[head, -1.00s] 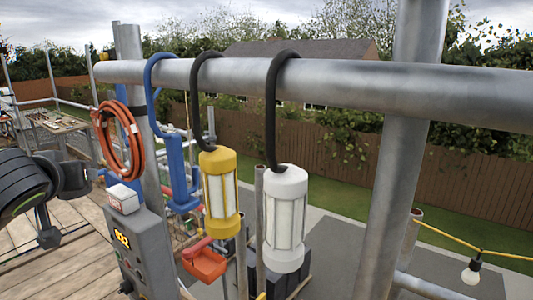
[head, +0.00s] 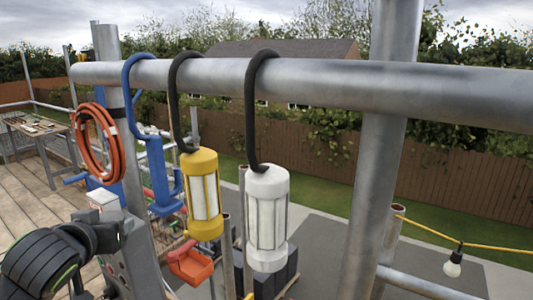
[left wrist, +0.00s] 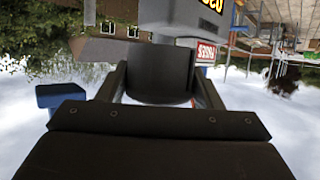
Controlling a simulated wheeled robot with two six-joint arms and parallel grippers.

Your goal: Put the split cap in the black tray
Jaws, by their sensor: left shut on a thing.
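In the left wrist view my left gripper (left wrist: 160,98) is shut on a dark, curved piece (left wrist: 158,72) that sits between its two fingers. It may be the split cap, but I cannot see a split in it. In the head view my left arm comes in at the lower left, in front of a grey box; its fingertips and the held piece cannot be made out there. I cannot make out the black tray in either view. My right gripper is not in view.
A grey box (head: 142,245) stands by the scaffold post. A yellow lamp (head: 204,195) and a white lamp (head: 267,218) hang from the scaffold rail (head: 330,88), beside an orange hose coil (head: 92,145). A worktable (head: 38,124) stands at the far left on wooden boards (head: 30,195).

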